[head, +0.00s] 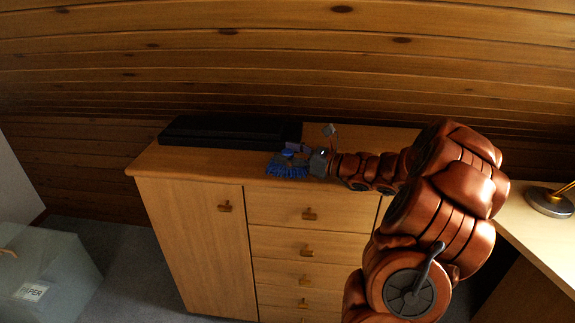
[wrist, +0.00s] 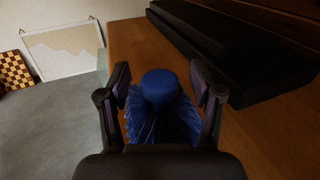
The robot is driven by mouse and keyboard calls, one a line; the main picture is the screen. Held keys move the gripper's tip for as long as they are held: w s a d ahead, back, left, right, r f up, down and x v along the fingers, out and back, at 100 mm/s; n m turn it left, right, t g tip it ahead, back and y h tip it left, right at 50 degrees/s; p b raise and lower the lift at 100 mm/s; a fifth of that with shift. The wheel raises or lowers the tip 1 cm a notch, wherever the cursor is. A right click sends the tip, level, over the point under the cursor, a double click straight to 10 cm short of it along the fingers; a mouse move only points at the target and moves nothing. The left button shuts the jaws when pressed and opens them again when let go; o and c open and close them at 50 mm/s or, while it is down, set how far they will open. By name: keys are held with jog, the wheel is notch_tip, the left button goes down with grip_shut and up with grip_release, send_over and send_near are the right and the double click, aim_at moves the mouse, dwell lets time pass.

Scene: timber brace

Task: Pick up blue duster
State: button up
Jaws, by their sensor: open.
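The blue duster (head: 287,166) lies on top of the wooden cabinet, near its front edge. In the wrist view the duster (wrist: 160,115) shows a round blue top and dark blue bristles spread towards the camera. My gripper (head: 296,151) is at the duster, reaching in from the right in the head view. In the wrist view my gripper (wrist: 162,82) is open, with one finger on each side of the duster. Gaps show between the fingers and its round top. The lower bristles are partly hidden by the gripper body.
A long black case (head: 230,132) lies behind the duster on the wooden cabinet (head: 222,250). A desk (head: 535,225) with a lamp base (head: 550,201) stands at the right. A pale bin (head: 50,275) stands on the floor at left. The cabinet top left of the duster is clear.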

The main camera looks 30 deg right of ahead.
jog(key=shift+c, duration=0.2)
grip_shut()
dwell(0.4)
jog(key=shift+r, duration=0.1)
